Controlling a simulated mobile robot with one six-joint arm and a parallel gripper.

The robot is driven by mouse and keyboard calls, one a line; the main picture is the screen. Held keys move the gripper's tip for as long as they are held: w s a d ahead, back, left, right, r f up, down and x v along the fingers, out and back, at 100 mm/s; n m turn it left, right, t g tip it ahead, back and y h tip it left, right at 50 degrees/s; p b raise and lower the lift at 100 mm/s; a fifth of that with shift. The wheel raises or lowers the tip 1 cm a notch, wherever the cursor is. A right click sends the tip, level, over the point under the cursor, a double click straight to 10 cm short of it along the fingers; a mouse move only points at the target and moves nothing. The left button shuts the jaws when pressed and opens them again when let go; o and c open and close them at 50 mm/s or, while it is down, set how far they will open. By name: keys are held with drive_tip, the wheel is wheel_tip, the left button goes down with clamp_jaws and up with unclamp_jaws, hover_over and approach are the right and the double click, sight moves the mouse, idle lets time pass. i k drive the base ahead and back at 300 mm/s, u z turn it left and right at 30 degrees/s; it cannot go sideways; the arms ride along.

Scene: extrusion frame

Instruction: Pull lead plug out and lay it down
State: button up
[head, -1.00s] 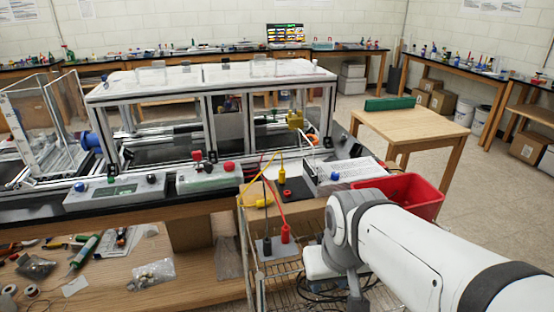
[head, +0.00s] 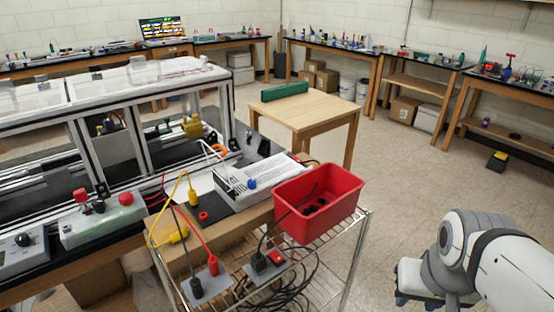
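A yellow plug (head: 193,197) stands upright on a black plate with a red socket (head: 203,216) beside it. Another yellow plug (head: 178,235) lies tilted on the cardboard-coloured surface, with a yellow lead looping between them. A red plug (head: 213,265) and a black plug (head: 195,287) stand upright in a grey plate (head: 207,290), with red and black leads rising from them. I cannot tell which plug the task means. My gripper (head: 402,300) is at the lower right, well apart from the plugs and mostly hidden by my wrist; its opening cannot be seen.
A red bin (head: 330,215) with dark items stands on the wire cart (head: 347,262). A white instrument box (head: 262,177) is behind it. Floor between cart and my arm is clear. A wooden table (head: 305,112) stands behind.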

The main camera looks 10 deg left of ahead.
sight(192, 194)
drive_tip(key=z, duration=1.95)
drive_tip(key=k, duration=2.35)
drive_tip(key=u, duration=1.85)
drive_tip(key=i, duration=1)
drive_tip(key=u, duration=0.05)
